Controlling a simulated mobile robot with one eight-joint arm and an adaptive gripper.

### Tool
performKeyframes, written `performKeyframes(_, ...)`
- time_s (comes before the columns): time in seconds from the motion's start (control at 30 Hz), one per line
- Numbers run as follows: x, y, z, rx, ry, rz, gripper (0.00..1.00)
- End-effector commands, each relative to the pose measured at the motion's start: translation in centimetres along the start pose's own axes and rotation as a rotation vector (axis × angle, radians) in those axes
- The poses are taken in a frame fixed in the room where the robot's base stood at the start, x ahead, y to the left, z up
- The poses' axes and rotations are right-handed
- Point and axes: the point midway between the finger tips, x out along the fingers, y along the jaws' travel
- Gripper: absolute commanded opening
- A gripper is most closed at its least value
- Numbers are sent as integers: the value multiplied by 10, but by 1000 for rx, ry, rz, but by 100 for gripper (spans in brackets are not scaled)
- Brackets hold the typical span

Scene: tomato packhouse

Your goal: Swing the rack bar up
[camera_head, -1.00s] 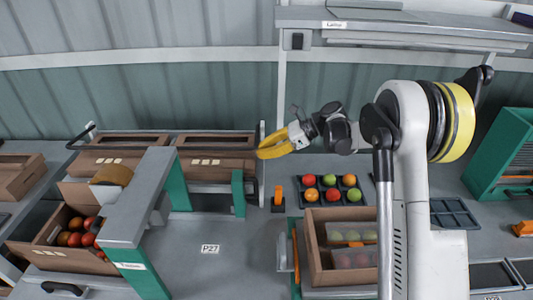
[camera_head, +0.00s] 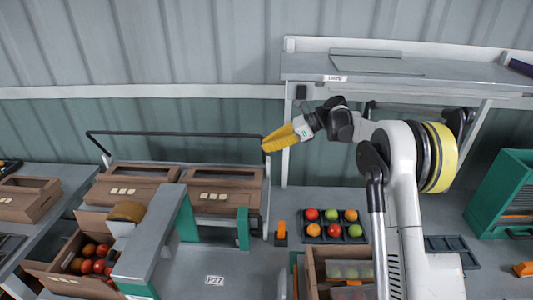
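The rack bar (camera_head: 180,134) is a thin black bar at the back left, standing raised above two brown crates on the rack. Its long top runs nearly level, with a side arm slanting down at the left end. My gripper (camera_head: 267,146) has yellow fingers and points left at the bar's right end. The fingertips overlap that end in the picture, hiding part of it. The fingers look close together, but whether they grip, touch or only pass in front of the bar cannot be told.
Brown crates (camera_head: 137,172) stand under the bar. A grey-and-green frame (camera_head: 152,238) is in front of them. A shelf (camera_head: 400,66) is above my arm at the back right.

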Motion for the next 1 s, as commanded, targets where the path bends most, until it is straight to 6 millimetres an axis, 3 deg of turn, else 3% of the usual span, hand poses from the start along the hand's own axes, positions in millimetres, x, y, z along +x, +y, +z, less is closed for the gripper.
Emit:
performKeyframes(0.1,-7,-15,12,68,-1,40,0)
performKeyframes(0.4,-11,-36,19,104,-1,61,0)
performKeyframes(1.0,-13,-48,21,178,0,104,0)
